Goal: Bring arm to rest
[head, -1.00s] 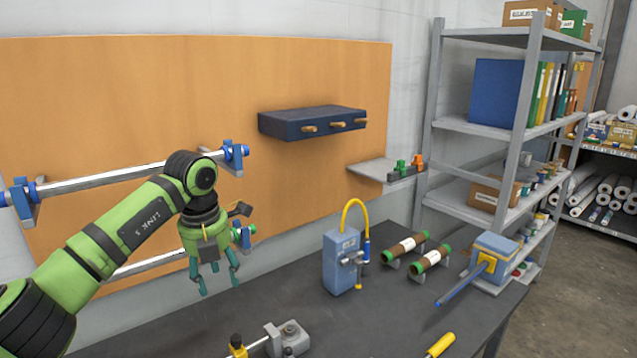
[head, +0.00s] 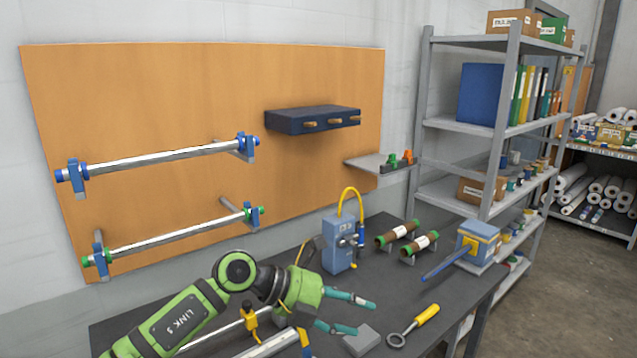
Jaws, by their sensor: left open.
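My left arm comes in from the bottom left, low over the dark workbench (head: 395,290). Its left gripper (head: 365,316) points to the right, with its teal fingers spread and nothing between them. A grey block (head: 361,341) lies just below and beyond the fingertips in the picture; I cannot tell whether they touch. The arm partly covers a bench fixture with a yellow clamp (head: 250,322) and a metal bar. My right gripper does not show.
A blue box with a yellow hose (head: 338,243) stands behind the gripper. Two brown rolls (head: 397,233), a blue-yellow block with a rod (head: 477,240) and a yellow-handled tool (head: 426,315) lie to the right. Two rollers (head: 165,155) hang on the orange board (head: 215,80).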

